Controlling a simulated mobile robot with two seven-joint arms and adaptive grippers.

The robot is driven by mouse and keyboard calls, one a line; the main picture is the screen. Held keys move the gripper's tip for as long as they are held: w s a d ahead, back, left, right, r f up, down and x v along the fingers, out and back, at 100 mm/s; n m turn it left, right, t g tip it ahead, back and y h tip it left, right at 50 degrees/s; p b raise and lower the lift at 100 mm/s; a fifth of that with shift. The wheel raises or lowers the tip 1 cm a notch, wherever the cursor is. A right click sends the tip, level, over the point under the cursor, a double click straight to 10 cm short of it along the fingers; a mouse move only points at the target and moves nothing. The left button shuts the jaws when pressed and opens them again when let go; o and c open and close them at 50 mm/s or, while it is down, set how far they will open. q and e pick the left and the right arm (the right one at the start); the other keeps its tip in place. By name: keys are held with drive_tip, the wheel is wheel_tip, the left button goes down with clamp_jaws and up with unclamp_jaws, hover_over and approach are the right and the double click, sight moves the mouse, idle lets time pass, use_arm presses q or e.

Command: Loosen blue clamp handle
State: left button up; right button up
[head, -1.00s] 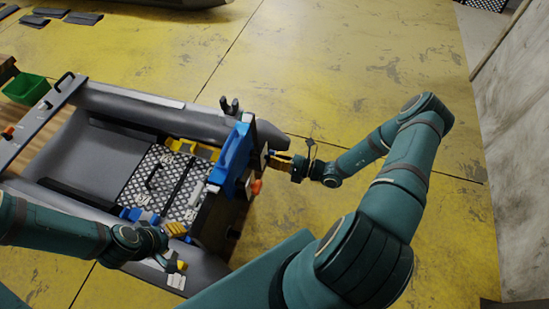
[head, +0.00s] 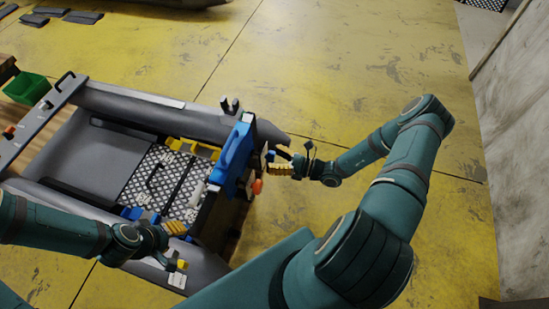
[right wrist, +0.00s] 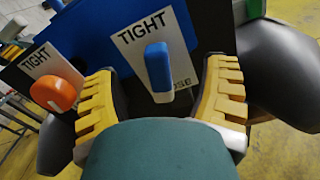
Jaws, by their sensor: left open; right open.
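The blue clamp handle (right wrist: 158,68) stands upright in the right wrist view, in front of a white card. The card reads TIGHT above it, and the end of a second word shows at lower right. My right gripper (right wrist: 160,76) is open, with one yellow-padded finger on each side of the handle and a gap on both sides. In the head view my right gripper (head: 279,161) is at the right face of the boat's end board; I cannot make out the blue handle there. My left gripper (head: 180,246) is open and empty over the boat's near side.
An orange handle (right wrist: 55,93) with its own TIGHT card sits left of the blue one; it also shows in the head view (head: 257,187). The grey inflatable boat (head: 85,160) holds a patterned floor panel (head: 160,175).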

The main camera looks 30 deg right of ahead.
use_arm(q)
drive_tip(key=shift+f, duration=0.15)
use_arm(e)
drive_tip(key=v, duration=0.8)
idle(0.5)
